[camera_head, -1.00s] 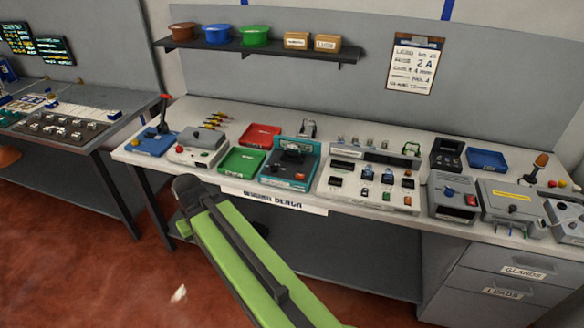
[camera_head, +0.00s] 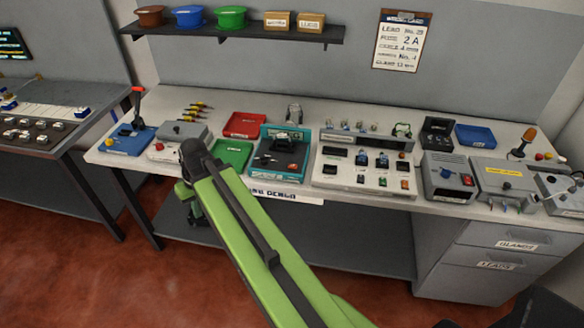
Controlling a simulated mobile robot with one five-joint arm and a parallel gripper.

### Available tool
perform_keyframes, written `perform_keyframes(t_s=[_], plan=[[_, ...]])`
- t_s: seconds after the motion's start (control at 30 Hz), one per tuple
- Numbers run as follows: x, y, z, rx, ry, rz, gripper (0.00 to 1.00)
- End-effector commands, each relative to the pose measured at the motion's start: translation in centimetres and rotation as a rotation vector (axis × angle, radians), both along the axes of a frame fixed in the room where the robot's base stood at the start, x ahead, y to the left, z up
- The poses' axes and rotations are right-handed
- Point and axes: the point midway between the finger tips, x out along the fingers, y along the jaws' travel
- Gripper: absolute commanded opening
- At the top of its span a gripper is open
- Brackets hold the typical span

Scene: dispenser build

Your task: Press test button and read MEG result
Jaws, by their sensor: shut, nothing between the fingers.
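No lettering reading MEG is legible, so I cannot tell which device is the tester. At the right of the bench stand a grey box with a red switch (camera_head: 447,178), a grey box with a yellow label (camera_head: 504,182) and another grey box at the right edge (camera_head: 562,192). No result can be read on any of them. My green arm reaches up from the bottom, with its black joint in front of the bench's left half. My gripper (camera_head: 194,210) hangs below that joint, small and partly hidden, shut and empty, far left of these boxes.
The bench (camera_head: 350,205) carries a teal-framed device (camera_head: 280,168), a white panel with small parts (camera_head: 345,185), red (camera_head: 244,124) and blue (camera_head: 475,135) trays. An orange-topped tool (camera_head: 528,136) stands at the right. A shelf (camera_head: 230,38) and lead card (camera_head: 402,40) are above.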

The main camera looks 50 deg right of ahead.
Motion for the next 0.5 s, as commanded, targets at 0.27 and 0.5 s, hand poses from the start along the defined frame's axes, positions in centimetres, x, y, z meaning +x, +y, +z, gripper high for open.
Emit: perform_keyframes(t_s=[0.27, 0.5], plan=[[0.8, -20.5, 3.5, 0.189, -0.288, -0.289, 0.0], [-3.2, -34.3, 6.7, 0.219, -0.516, -0.477, 0.0]])
